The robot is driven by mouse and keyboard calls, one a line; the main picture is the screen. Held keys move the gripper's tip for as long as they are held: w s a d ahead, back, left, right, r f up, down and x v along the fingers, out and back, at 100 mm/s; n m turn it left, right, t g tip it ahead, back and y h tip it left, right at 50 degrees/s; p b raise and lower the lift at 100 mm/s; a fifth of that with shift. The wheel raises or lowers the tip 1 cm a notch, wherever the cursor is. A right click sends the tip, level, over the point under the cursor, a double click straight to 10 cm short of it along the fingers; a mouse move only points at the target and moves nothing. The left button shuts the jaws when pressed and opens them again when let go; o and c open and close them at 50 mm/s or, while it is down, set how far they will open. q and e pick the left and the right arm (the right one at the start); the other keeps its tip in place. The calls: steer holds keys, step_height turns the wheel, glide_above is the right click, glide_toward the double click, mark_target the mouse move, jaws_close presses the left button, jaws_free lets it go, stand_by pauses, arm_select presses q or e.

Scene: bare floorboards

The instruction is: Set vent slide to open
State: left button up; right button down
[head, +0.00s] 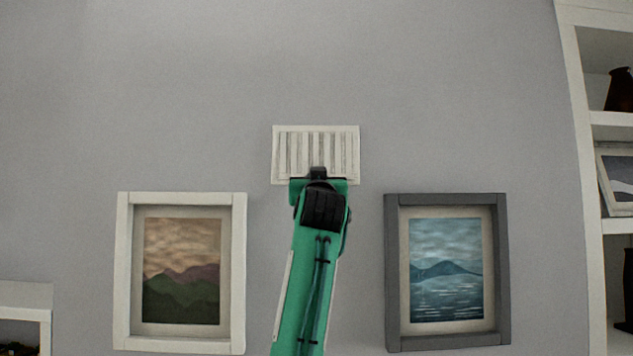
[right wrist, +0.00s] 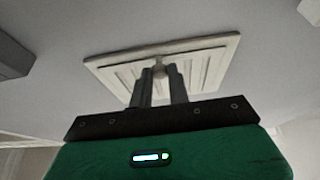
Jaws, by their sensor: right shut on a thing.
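A white vent (head: 316,140) with vertical slats is mounted on the grey wall, in the middle of the head view. It also fills the upper middle of the right wrist view (right wrist: 215,62). My right gripper (head: 317,172) is at the vent's lower edge in the head view, at the end of the green arm. In the right wrist view its two dark fingers (right wrist: 159,84) are shut on a small pale knob (right wrist: 159,69) on the vent's face. The arm hides part of the vent's lower edge. My left gripper is in neither view.
A white-framed mountain picture (head: 238,270) hangs below left of the vent. A dark grey-framed lake picture (head: 503,270) hangs below right. White shelves (head: 590,180) stand at the far right. The wall above the vent is clear.

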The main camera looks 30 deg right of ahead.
steer(key=shift+s+d+b, duration=0.4)
steer(key=shift+d, duration=0.3)
steer(key=c, duration=1.6)
jaws_free()
steer(key=shift+o, duration=1.3)
steer(key=shift+s+d, duration=0.1)
steer(key=shift+d, duration=0.1)
steer(key=b+v, duration=0.7)
steer(key=v, duration=0.6)
steer(key=shift+s+a+b, duration=0.3)
steer(key=shift+b, duration=0.1)
